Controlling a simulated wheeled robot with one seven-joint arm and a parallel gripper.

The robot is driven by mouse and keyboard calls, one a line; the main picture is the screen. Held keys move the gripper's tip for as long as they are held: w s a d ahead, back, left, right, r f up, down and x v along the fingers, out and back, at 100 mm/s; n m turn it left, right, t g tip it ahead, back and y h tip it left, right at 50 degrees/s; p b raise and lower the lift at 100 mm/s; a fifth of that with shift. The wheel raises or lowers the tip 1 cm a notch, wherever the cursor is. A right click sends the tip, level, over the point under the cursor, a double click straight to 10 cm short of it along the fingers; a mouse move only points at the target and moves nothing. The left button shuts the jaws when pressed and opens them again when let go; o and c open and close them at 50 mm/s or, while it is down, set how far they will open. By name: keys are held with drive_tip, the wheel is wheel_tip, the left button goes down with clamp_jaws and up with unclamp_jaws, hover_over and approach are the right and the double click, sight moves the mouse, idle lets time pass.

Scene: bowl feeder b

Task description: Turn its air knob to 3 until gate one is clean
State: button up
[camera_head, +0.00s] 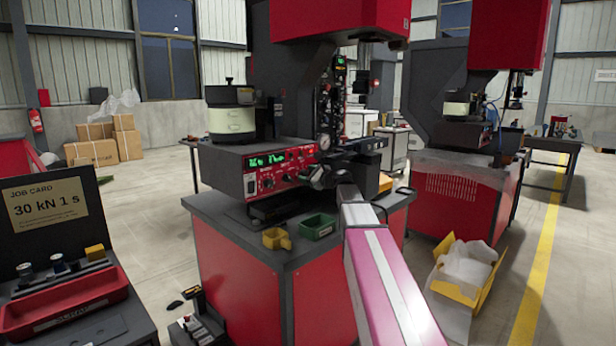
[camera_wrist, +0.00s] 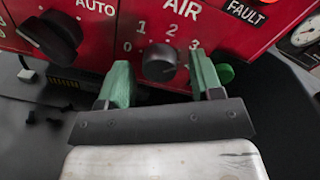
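The air knob (camera_wrist: 161,64) is a dark round knob on the red control panel (camera_wrist: 105,55), under the word AIR, with 0, 1, 2 and 3 marked around it. Its pointer is too blurred to read. My gripper (camera_wrist: 160,76) is open, with one green finger left of the knob and one right of it. Gaps show on both sides. In the camera_head view my gripper (camera_head: 316,179) is at the front of the red control box (camera_head: 222,166), which has green displays. A cream bowl feeder (camera_head: 231,121) stands on top. Gate one cannot be made out.
The AUTO knob (camera_wrist: 50,36) is left of the fingers; a green button (camera_wrist: 225,73) sits close to the right finger. A yellow bin (camera_head: 277,238) and a green bin (camera_head: 318,226) stand on the bench below. A job card (camera_head: 46,203) reads 30 kN 1 s.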

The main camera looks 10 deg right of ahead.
drive_tip(key=v, duration=1)
drive_tip(key=shift+s+d, duration=0.2)
drive_tip(key=shift+s, duration=0.1)
